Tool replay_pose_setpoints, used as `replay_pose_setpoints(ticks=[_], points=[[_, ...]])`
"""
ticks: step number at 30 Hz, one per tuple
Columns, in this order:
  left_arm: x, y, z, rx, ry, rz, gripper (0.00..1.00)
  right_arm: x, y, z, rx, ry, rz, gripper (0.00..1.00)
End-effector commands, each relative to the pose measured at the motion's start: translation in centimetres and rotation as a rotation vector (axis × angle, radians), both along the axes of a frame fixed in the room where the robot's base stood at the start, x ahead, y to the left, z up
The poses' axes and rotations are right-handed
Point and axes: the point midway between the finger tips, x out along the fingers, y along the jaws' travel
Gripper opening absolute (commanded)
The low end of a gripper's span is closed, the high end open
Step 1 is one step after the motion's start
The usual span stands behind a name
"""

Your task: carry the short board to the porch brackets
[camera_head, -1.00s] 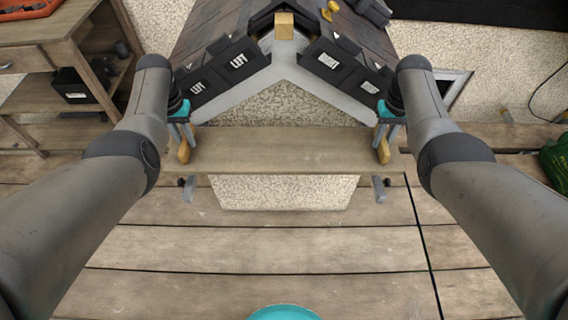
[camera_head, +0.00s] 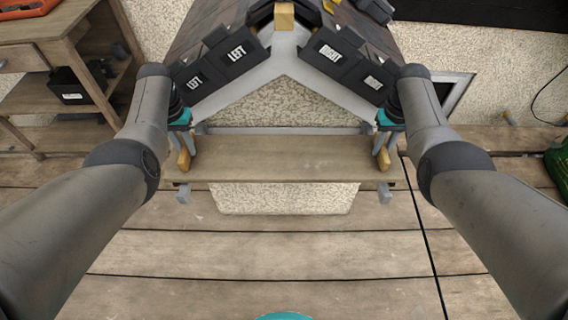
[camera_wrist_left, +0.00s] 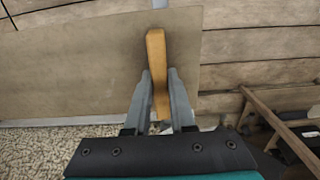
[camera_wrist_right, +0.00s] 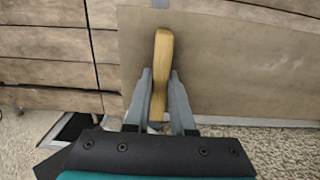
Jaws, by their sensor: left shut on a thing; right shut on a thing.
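The short board (camera_head: 285,158) is a flat brown plank lying level across the front of the small gabled porch. A light wooden handle stands at each end. My left gripper (camera_head: 184,138) is shut on the left handle (camera_wrist_left: 156,55). My right gripper (camera_head: 385,138) is shut on the right handle (camera_wrist_right: 162,55). The left porch bracket (camera_head: 184,194) and right porch bracket (camera_head: 384,192) are grey, and their front ends stick out past the board's front edge. The board hides the rest of them. I cannot tell whether the board touches them.
Black tile holders marked LEFT (camera_head: 237,52) and RIGHT (camera_head: 330,53) sit on the roof slopes above. A wooden shelf unit (camera_head: 80,50) stands at the left. A green object (camera_head: 556,163) lies at the right edge. The plank deck in front is clear.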

Motion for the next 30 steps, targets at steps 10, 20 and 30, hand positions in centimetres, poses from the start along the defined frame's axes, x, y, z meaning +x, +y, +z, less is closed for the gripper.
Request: replay_pose_setpoints(ticks=[10,20,30], points=[[0.0,-0.1,-1.2,-0.002,0.0,0.0,0.27,0.0,0.1,-1.2,0.002,0.0,0.001,0.27],[0.0,0.0,-1.2,-0.001,0.0,0.0,0.52,0.0,0.0,-1.2,0.001,0.0,0.0,0.52],[0.1,0.0,-0.3,0.001,-0.002,0.0,0.52,0.0,0.0,-1.2,0.0,0.0,0.0,0.52]])
